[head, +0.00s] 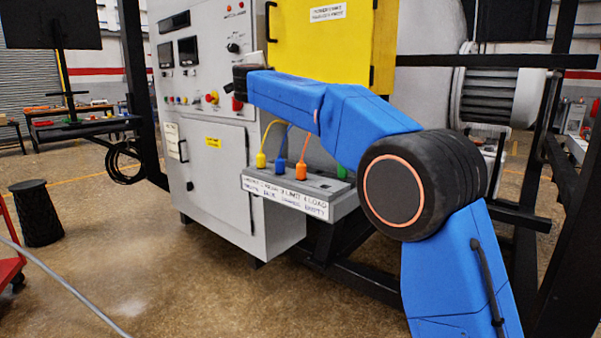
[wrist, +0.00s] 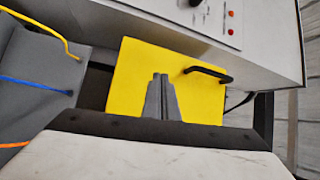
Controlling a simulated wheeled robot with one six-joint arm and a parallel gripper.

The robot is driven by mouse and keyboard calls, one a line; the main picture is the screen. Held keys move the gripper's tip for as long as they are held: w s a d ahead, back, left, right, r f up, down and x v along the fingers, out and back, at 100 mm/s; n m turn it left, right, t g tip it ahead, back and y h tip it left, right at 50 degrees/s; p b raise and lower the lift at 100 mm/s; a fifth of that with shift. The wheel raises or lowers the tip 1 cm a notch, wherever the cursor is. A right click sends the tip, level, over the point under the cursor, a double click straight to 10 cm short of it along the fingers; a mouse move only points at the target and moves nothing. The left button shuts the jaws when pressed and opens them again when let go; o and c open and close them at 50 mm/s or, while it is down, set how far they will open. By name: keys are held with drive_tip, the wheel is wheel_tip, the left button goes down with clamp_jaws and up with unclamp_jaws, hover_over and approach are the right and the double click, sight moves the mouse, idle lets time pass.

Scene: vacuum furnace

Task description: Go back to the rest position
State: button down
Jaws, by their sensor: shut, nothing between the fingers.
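My gripper (wrist: 160,77) shows in the wrist view with its two grey fingers together and nothing between them. It points toward the yellow cabinet door (wrist: 125,75) with a black handle (wrist: 208,73); the gap between them is hard to judge. In the head view my blue arm reaches left across the front of the furnace cabinet, its black wrist end beside the grey control panel (head: 190,75). The fingers cannot be made out clearly there. The yellow door (head: 335,45) stands behind the arm.
Below the arm, a grey connector box (head: 290,192) carries yellow (head: 261,160), blue (head: 280,167), orange (head: 301,172) and green (head: 342,172) plugs. Black frame posts stand at right. A black bin (head: 37,215) stands on open floor at left, where a grey cable (head: 65,285) runs.

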drive_tip(key=s+d+r+n+y, duration=0.2)
drive_tip(key=s+d+n+y, duration=0.3)
drive_tip(key=s+d+n, duration=0.3)
drive_tip(key=s+d+f+n+g+y, duration=0.2)
drive_tip(key=s+d+f+n+g, duration=0.15)
drive_tip(key=s+d+f, duration=0.4)
drive_tip(key=s+d+f+n+g+h, duration=0.1)
drive_tip(key=s+d+f+g+h, duration=0.1)
drive_tip(key=s+d+f, duration=0.7)
drive_tip(key=s+d+f+n+g+h, duration=0.2)
drive_tip(key=s+d+f+g, duration=0.3)
drive_tip(key=s+f, duration=1.5)
drive_tip(key=s+d+f+n+g+h, duration=0.1)
drive_tip(key=s+d+f+g, duration=0.3)
drive_tip(key=s+d+f, duration=0.9)
drive_tip(key=s+f+h, duration=0.1)
drive_tip(key=s+f, duration=0.1)
drive_tip(key=s, duration=0.3)
drive_tip(key=shift+s+f+n+h, duration=0.15)
drive_tip(key=shift+s+n+h, duration=0.15)
drive_tip(key=shift+n, duration=0.05)
drive_tip(key=shift+g, duration=0.25)
